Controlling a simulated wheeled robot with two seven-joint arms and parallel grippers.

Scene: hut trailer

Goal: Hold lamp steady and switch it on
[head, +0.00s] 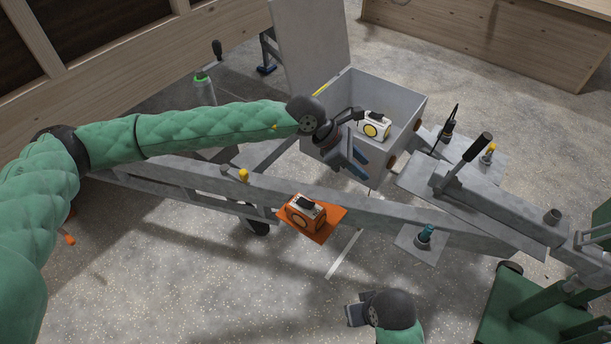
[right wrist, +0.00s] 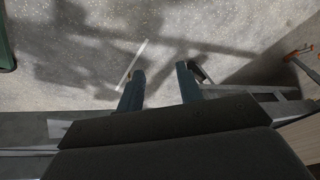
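Two lamp-like boxes with dark tops show in the head view. A white one with a yellow round face (head: 375,125) is inside the open grey metal box. An orange-and-white one (head: 305,210) sits on an orange plate (head: 325,228) on the trailer beam. My left gripper (head: 356,163) is at the near side of the grey box, its blue fingers apart and nothing seen between them. My right gripper (head: 355,311) is low in the head view, in front of the beam. Its fingers stand apart and empty in the right wrist view (right wrist: 160,82).
The grey box (head: 407,115) has its lid (head: 312,45) raised at the back. A black-handled lever (head: 470,155), a teal knob (head: 425,235) and yellow-capped parts (head: 244,176) stand on the trailer frame.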

